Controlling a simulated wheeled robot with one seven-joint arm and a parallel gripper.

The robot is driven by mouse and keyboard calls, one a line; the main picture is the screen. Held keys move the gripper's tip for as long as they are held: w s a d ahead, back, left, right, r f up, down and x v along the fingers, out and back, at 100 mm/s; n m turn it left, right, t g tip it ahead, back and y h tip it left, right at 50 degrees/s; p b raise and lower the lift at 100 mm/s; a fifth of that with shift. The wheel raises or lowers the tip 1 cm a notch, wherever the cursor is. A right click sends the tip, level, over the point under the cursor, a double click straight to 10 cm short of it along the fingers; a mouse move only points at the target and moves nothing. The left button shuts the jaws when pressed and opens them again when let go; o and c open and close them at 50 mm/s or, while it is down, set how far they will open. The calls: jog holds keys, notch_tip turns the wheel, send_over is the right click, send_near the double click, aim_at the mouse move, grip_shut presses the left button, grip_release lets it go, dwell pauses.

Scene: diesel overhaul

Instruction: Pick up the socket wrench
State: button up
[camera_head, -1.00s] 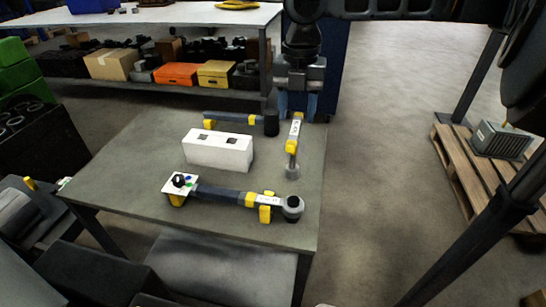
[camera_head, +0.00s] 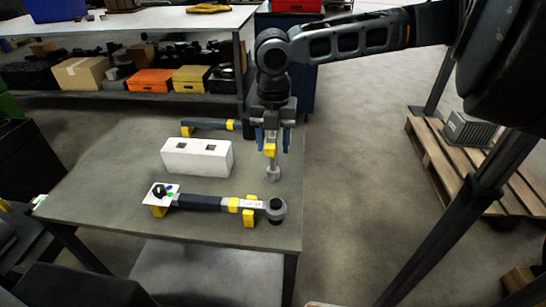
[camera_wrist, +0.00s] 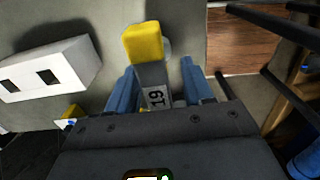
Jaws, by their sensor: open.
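A short wrench with a yellow grip block (camera_head: 270,151) and a grey socket end (camera_head: 273,174) is at the right side of the grey table (camera_head: 110,190). In the wrist view its yellow block (camera_wrist: 142,43) and a pale label reading 19 (camera_wrist: 156,98) show. My gripper (camera_head: 272,140) points down over this wrench, partly hiding it. In the wrist view my gripper's (camera_wrist: 158,92) blue fingers are open, one on each side of the labelled part, with gaps visible. I cannot tell whether either finger touches it.
A longer wrench (camera_head: 200,203) with a round head lies along the table's front. Another wrench (camera_head: 210,124) lies at the back, its right end hidden by my gripper. A white block (camera_head: 197,158) with two square holes stands left of my gripper. A pallet (camera_head: 450,175) is on the right.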

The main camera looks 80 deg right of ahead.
grip_shut()
dwell(0.3)
dwell(0.4)
notch_tip(320, 180, up, 10)
jog(key=shift+r, duration=0.1)
dwell(0.3)
jog(key=c, duration=0.6)
grip_release()
grip_shut()
